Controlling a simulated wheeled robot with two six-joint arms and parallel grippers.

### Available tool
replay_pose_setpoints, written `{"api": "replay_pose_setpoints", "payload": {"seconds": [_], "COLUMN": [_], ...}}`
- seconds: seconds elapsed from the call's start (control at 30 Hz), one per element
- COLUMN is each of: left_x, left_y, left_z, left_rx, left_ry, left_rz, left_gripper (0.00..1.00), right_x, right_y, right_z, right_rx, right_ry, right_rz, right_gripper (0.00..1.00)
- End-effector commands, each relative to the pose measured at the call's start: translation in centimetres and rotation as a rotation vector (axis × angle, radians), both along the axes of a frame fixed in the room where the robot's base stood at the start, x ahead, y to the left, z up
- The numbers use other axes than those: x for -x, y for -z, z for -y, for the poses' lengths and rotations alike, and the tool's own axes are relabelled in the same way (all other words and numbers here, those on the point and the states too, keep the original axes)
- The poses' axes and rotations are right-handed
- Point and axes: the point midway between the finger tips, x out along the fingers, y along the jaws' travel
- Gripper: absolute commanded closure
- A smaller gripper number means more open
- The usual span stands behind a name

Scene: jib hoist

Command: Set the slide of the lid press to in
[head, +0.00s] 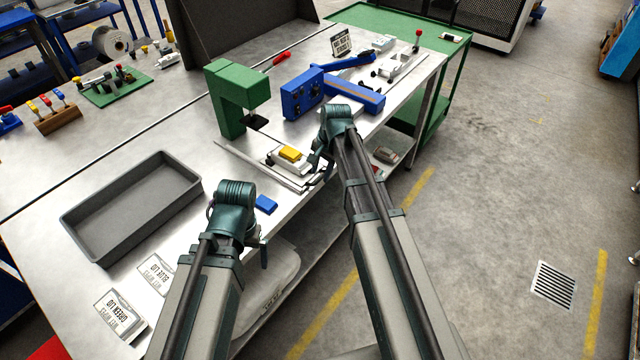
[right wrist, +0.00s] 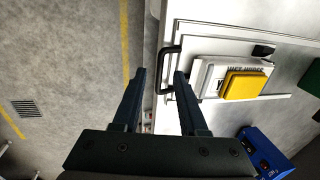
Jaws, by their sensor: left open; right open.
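The green lid press (head: 228,95) stands on the workbench. Its slide (right wrist: 235,93) lies out in front of the press, toward the bench's front edge, and carries a white wipes pack (right wrist: 207,77) with a yellow lid (right wrist: 243,86). The yellow lid also shows in the head view (head: 290,154). A black bar handle (right wrist: 172,52) is at the slide's front end. My right gripper (right wrist: 160,75) is open, with its fingertips on either side of part of the handle; contact is unclear. My left gripper (head: 263,252) is open by the bench's front edge, mostly hidden by its own wrist.
A blue block (head: 266,204) lies near the front edge. A blue control box (head: 302,95) stands right of the press. Open floor (head: 480,200) lies to the right.

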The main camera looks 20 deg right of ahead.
Motion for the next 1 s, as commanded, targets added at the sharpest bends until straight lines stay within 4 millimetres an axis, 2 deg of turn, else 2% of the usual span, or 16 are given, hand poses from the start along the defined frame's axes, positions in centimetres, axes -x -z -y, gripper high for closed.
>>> {"api": "replay_pose_setpoints", "payload": {"seconds": [0.03,0.13,0.47,0.5,0.73,1.0], "left_x": [0.0,0.0,0.0,0.0,0.0,0.0], "left_y": [1.25,1.93,2.05,2.05,2.06,2.06], "left_z": [0.0,0.0,0.0,0.0,0.0,0.0], "left_rx": [0.0,0.0,0.0,0.0,0.0,0.0], "left_ry": [0.0,0.0,0.0,0.0,0.0,0.0], "left_rz": [0.0,0.0,0.0,0.0,0.0,0.0], "left_gripper": [0.0,0.0,0.0,0.0,0.0,0.0], "right_x": [-0.16,-0.27,-0.33,-0.33,-0.32,-0.32], "right_y": [1.25,1.93,2.06,2.06,2.06,2.06], "right_z": [-0.09,-0.19,-0.26,-0.26,-0.25,-0.25], "right_rx": [0.0,0.0,0.0,0.0,0.0,0.0], "right_ry": [0.0,0.0,0.0,0.0,0.0,0.0], "right_rz": [0.0,0.0,0.0,0.0,0.0,0.0], "right_gripper": [0.58,0.58,0.58,0.59,1.0,1.0]}}
